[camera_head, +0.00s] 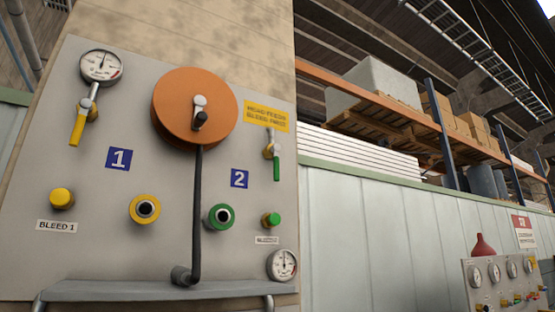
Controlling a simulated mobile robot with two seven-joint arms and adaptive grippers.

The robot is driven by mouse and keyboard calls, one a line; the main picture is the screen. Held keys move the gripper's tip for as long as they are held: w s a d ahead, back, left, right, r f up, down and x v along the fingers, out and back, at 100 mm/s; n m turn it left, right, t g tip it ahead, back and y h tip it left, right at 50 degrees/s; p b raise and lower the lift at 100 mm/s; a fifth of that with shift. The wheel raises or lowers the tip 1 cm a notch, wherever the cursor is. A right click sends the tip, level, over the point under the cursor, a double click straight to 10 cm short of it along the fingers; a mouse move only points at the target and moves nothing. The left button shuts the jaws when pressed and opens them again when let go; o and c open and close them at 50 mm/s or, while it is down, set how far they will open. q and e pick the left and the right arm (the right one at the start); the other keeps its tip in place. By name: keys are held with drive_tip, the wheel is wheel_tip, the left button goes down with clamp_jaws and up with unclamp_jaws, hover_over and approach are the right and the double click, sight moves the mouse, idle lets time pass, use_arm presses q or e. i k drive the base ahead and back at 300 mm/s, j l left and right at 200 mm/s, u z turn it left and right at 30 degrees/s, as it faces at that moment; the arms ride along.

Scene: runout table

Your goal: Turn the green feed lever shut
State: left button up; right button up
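The green feed lever (277,169) is on the right side of the grey panel (110,215), below a yellow sign (265,115). It hangs straight down from a small metal valve (268,151). I cannot tell from this view whether the valve is open or shut. A yellow lever (78,126) on the left side hangs down, slightly tilted, below a gauge (101,66). Neither of my grippers is in view.
An orange disc (220,95) with a black bent bar (197,215) in front sits mid-panel. A green knob (271,219), a green-ringed port (220,217) and a lower gauge (282,265) lie below the green lever. A grey shelf (120,291) juts out at the bottom.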

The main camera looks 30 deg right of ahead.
sight(275, 148)
drive_tip(key=k+l, duration=0.1)
drive_tip(key=l, duration=0.35)
drive_tip(key=k+l, duration=0.1)
drive_tip(key=l, duration=0.35)
drive_tip(key=k+l, duration=0.1)
drive_tip(key=l, duration=0.35)
drive_tip(key=k+l, duration=0.1)
drive_tip(key=l, duration=0.3)
drive_tip(key=k+l, duration=0.1)
drive_tip(key=l, duration=0.35)
drive_tip(key=i+u, duration=0.05)
